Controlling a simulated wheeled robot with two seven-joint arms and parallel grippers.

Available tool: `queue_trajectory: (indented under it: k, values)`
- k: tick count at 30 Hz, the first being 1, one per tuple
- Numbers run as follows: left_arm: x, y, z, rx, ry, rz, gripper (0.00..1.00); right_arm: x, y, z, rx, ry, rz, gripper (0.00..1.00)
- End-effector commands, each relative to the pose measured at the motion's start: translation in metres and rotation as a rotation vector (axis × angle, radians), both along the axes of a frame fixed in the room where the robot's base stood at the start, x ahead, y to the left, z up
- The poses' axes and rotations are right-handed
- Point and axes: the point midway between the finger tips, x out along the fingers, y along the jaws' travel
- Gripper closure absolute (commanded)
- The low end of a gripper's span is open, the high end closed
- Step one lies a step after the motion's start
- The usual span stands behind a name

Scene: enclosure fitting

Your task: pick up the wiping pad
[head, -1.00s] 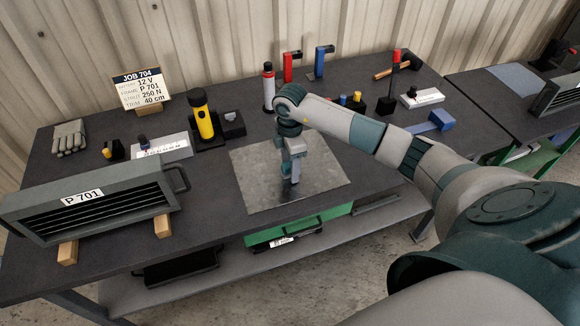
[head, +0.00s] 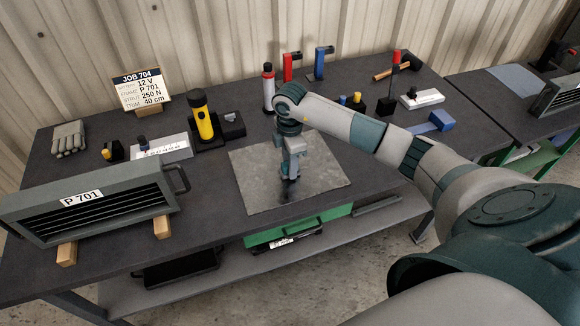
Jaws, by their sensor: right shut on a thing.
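My right gripper (head: 289,190) points down over the grey metal sheet (head: 322,185) in the middle of the bench. It is shut on a small dark thing, taken to be the wiping pad, at its fingertips. The fingers and the thing blend together, so the pad's outline is unclear. I cannot tell whether it touches the sheet or is just above it. My left gripper is not in view.
The grey P 701 enclosure (head: 105,214) rests on wooden blocks at the front left. A yellow-and-black tool (head: 202,118), a red-topped bottle (head: 268,88) and red and blue brackets stand behind the sheet. A blue part (head: 436,122) lies to the right.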

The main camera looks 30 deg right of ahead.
Motion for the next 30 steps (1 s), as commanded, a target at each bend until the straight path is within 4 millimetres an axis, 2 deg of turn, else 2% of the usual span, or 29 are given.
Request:
queue_trajectory:
  k: [8, 21, 30]
  values:
    - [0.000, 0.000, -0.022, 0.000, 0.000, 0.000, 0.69, 0.002, 0.000, 0.030, 0.000, -0.005, 0.001, 0.91]
    - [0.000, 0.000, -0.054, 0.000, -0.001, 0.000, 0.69, -0.066, -0.047, 0.080, -0.004, -0.002, -0.001, 0.91]
    - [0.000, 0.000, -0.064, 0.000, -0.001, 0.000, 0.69, -0.093, -0.064, 0.102, -0.001, -0.001, -0.001, 0.91]
